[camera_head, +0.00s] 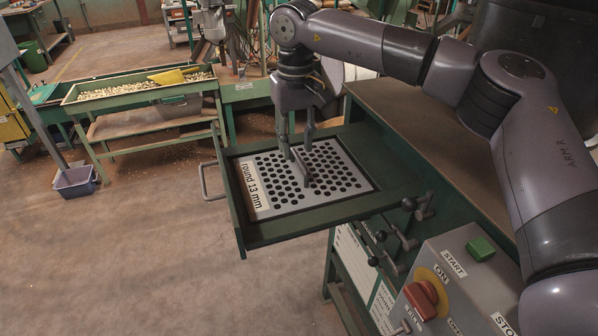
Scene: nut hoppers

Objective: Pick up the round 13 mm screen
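The round 13 mm screen (262,200) is a light perforated plate with round holes and a label reading "round 13 mm". It lies flat in a green drawer-like frame (315,218). A thin upright grey handle (303,171) stands near the middle of the plate. My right gripper (297,152) points down over the screen, its two fingers apart at the far end of this handle. I cannot tell whether the fingers touch the handle. My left gripper is not in view.
A control box (455,290) with a green button and a red-orange switch stands at the lower right. Knobs and levers (392,240) stick out beside the frame. A green trough (140,92) of nuts is at the back left. The floor at left is open.

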